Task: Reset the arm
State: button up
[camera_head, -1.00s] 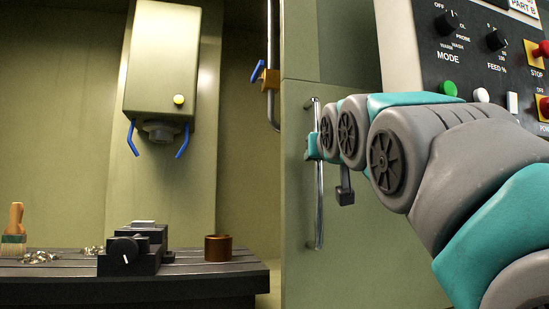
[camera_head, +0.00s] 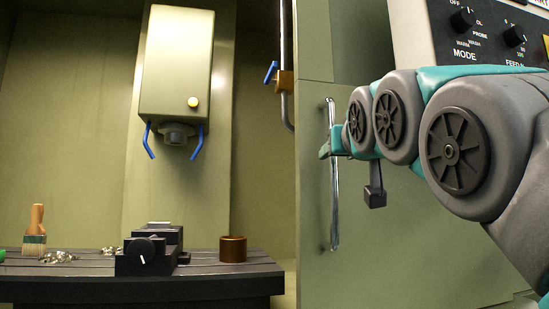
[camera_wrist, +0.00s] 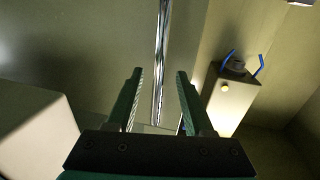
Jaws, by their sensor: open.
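My arm reaches in from the right in the head view. My gripper (camera_wrist: 158,75) is open; its two green fingers stand apart in the wrist view. A vertical chrome door handle (camera_wrist: 161,50) shows in the gap between the fingers, with space on either side. I cannot tell whether the fingers reach around it or stop in front. In the head view the gripper end (camera_head: 330,147) is at the handle (camera_head: 334,205), which is fixed to a green-grey door (camera_head: 315,255). The fingertips are hard to make out there.
A control panel (camera_head: 440,25) is behind my arm at upper right. To the left, a machine bed (camera_head: 200,285) carries a black vise (camera_head: 150,252), a brown cup (camera_head: 232,249), a brush (camera_head: 35,232) and metal shavings. The spindle head (camera_head: 176,70) with blue nozzles hangs above.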

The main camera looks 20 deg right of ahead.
jog(key=v, duration=0.2)
jog(key=shift+s+a, duration=0.1)
jog(key=shift+s, duration=0.3)
jog(key=w+a+f+n+g+y+p, duration=0.1)
jog(key=w+a+f+g, duration=0.15)
jog(key=f, duration=0.75)
jog(key=w+a+f+n+g+y, duration=0.1)
jog(key=a+f+g+y, duration=0.15)
jog(key=f, duration=0.85)
jog(key=s+a+f+g+p, duration=0.1)
jog(key=s+a+f+g, duration=0.15)
jog(key=f, duration=0.55)
jog(key=s+a+f+g, duration=0.1)
jog(key=f+g, duration=0.2)
jog(key=f, duration=0.5)
jog(key=s+a+f+g, duration=0.2)
jog(key=s+f+g, duration=0.2)
jog(key=s+f, duration=0.7)
jog(key=s+a+f+n+g+y+p, duration=0.1)
jog(key=s+f+g, duration=0.3)
jog(key=s+f, duration=0.7)
jog(key=shift+s+a+g+p, duration=0.35)
jog(key=shift+s+a, duration=0.1)
jog(key=shift+a, duration=0.15)
